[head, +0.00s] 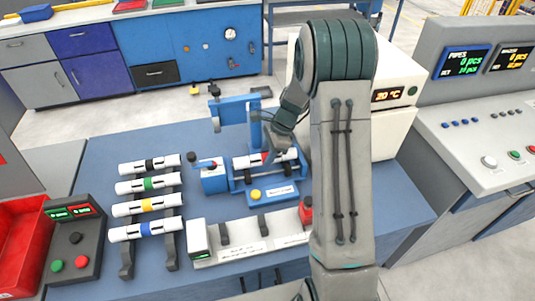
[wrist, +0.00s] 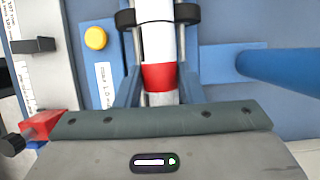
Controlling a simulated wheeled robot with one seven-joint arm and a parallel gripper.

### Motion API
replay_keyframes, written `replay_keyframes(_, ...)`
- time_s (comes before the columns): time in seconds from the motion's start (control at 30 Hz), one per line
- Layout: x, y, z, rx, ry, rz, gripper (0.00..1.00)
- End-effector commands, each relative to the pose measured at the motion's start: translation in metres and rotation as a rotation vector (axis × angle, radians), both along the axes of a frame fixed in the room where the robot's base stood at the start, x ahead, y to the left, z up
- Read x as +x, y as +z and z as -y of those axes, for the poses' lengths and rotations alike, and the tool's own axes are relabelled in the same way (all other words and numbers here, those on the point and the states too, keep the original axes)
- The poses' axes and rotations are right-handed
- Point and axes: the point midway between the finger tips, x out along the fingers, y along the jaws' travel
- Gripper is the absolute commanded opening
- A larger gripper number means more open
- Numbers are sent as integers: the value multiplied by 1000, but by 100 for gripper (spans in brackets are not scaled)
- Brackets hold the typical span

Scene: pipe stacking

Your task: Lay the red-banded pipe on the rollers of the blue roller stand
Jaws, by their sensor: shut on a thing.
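The red-banded pipe (head: 247,162) is white and lies along the blue roller stand (head: 268,191) in the head view. In the wrist view the pipe (wrist: 157,40) sits between two black rollers (wrist: 187,13), its red band close to my gripper. I cannot tell whether it rests fully on the rollers. My gripper (head: 274,153) is over the stand, shut on the pipe. Its fingertips are mostly hidden; the grey gripper body fills the bottom of the wrist view.
A rack at left holds white pipes with black, green, yellow and blue (head: 146,230) bands. A blue post (head: 255,128) stands close behind the gripper. A pale long fixture (head: 245,247) lies in front, with a red-topped piece (head: 306,212). A white box (head: 395,110) stands at right.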

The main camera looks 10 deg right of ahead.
Motion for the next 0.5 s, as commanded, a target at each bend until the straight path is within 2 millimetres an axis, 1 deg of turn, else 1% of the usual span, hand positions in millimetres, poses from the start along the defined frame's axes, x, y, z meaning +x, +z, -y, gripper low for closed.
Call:
replay_keyframes(0.17, 0, -3, 0, 0, 0, 0, 11)
replay_keyframes(0.2, 0, -3, 0, 0, 0, 0, 46)
replay_keyframes(0.23, 0, -2, 0, 0, 0, 0, 55)
replay_keyframes(0.27, 0, -2, 0, 0, 0, 0, 61)
replay_keyframes(0.5, 0, -3, 0, 0, 0, 0, 61)
